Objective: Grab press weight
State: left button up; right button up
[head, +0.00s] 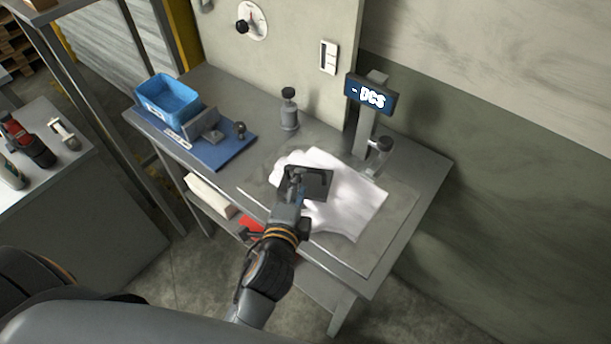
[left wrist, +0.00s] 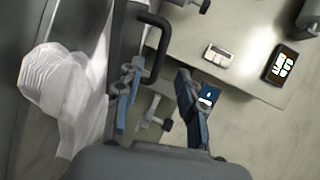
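A dark flat plate with a handle, which looks like the press weight (head: 318,183), lies on the white film or glove (head: 350,205) on the bench. In the left wrist view its dark bent handle (left wrist: 158,42) stands ahead of the fingers. My left gripper (head: 292,181) is over the near left part of the plate and hides some of it. In the left wrist view my left gripper (left wrist: 158,84) is open, its blue-grey fingers apart with the handle beyond the gap. I cannot tell whether they touch it. My right gripper is not in view.
A blue bin (head: 168,101) and a blue mat (head: 228,149) are on the bench's left. A metal cylinder with a dark knob (head: 289,114) stands at the back. A display post (head: 364,128) and a knobbed lever (head: 380,150) stand behind the white material. The bench's right end is clear.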

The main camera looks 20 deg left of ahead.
pick_arm(q)
jog(key=shift+w+f, duration=0.15)
jog(key=shift+w, duration=0.55)
jog(key=shift+w+a, duration=0.1)
jog(key=shift+w, duration=0.15)
jog(key=p+x, duration=0.2)
jog(key=x, duration=0.2)
jog(key=shift+w+f, duration=0.3)
jog(key=shift+s, duration=0.1)
jog(key=shift+c, duration=1.2)
grip_shut()
jog(key=shift+r, duration=0.1)
